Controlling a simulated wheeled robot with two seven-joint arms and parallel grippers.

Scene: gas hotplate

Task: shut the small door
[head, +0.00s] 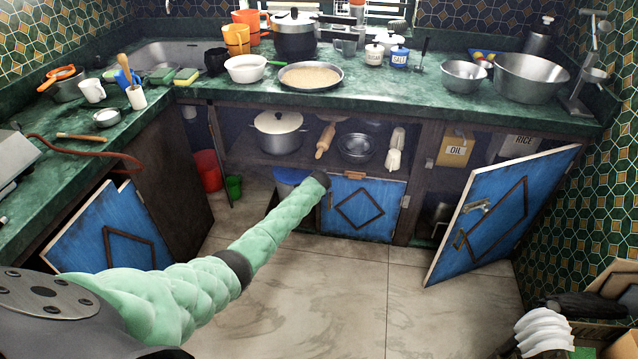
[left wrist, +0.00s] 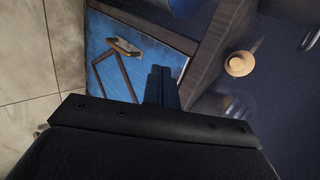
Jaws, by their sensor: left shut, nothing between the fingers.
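The small blue door (head: 362,212), with a dark diamond-shaped trim, is under the shelf in the middle of the lower cabinet. It faces me nearly square on; I cannot tell whether it is flush with the frame. My left arm reaches to its upper left corner, and the arm's dark end hides the left fingers in the head view. In the left wrist view the left gripper (left wrist: 163,87) is shut and empty, in front of the blue door panel (left wrist: 112,58) and close to the dark wooden frame. Whether the fingers touch the door is unclear. My right gripper is not in view.
A larger blue door (head: 507,205) stands open at the right, and another blue door (head: 105,235) stands open at the left. A pot (head: 278,135), rolling pin (head: 325,140) and glass bowl (head: 356,148) sit on the shelf above. The tiled floor (head: 370,285) is clear.

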